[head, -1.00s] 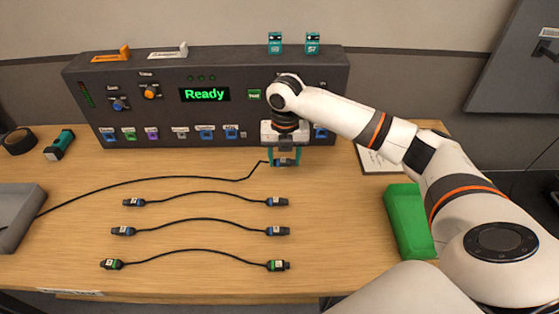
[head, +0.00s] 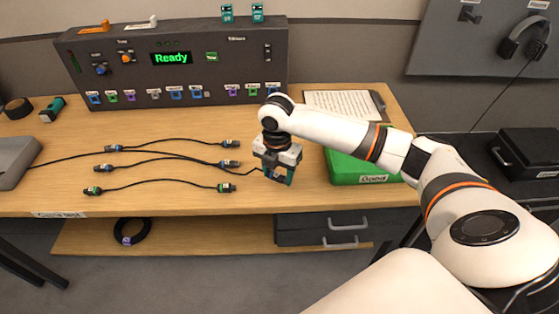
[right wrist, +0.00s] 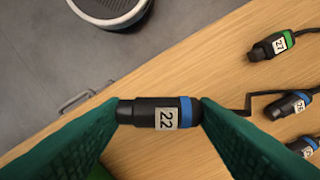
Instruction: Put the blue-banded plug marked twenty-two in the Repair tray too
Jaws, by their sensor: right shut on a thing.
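The blue-banded plug marked 22 (right wrist: 168,117) lies across between the fingers of my right gripper (head: 279,176). The gripper is shut on it, above the table's front half, left of the green tray. In the right wrist view the gripper (right wrist: 158,112) shows a finger at each end of the plug, with the label 22 readable. Its black cable trails away across the table. No tray with a readable Repair label is in view. The green tray (head: 345,168) has a front label that seems to read Good. My left gripper is not in view.
Three cables with blue- or green-banded plugs (head: 226,187) lie on the table left of the gripper. A grey tray (head: 12,160) sits at the left edge. The console (head: 180,65) stands behind. A black case (head: 530,150) is at the far right.

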